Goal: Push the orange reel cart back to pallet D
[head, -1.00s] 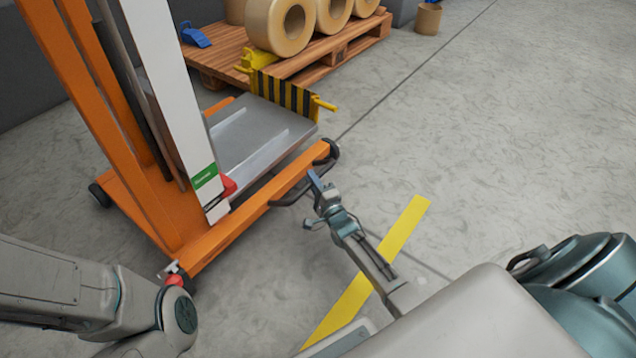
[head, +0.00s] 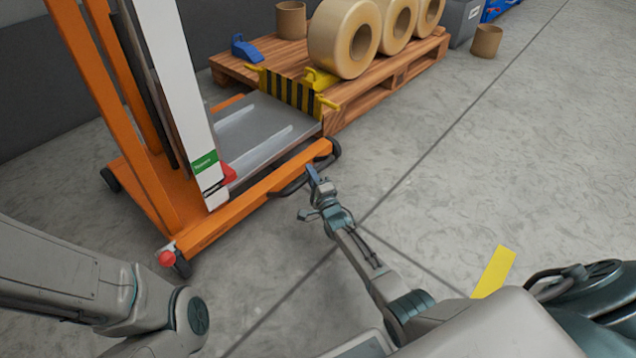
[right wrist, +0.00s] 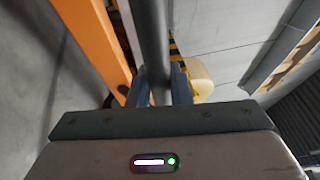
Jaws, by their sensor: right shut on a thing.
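The orange reel cart (head: 237,213) stands on the floor at the left of the head view, with an orange mast, a white panel and a grey platform (head: 255,130). A yellow-and-black striped flap (head: 288,92) stands at its far end, close against the wooden pallet (head: 393,92), which bears large tan reels (head: 345,38). My right gripper (head: 312,178) is shut on the dark side handle (head: 292,184) of the cart. In the right wrist view the dark bar (right wrist: 153,45) runs between the fingers. My left arm shows at lower left; its gripper is not visible.
A blue wedge (head: 245,48) and a cardboard core (head: 291,20) sit on the pallet. Another core (head: 486,41) stands on the floor beyond it. A yellow floor strip (head: 493,272) lies at lower right. The floor at right is clear.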

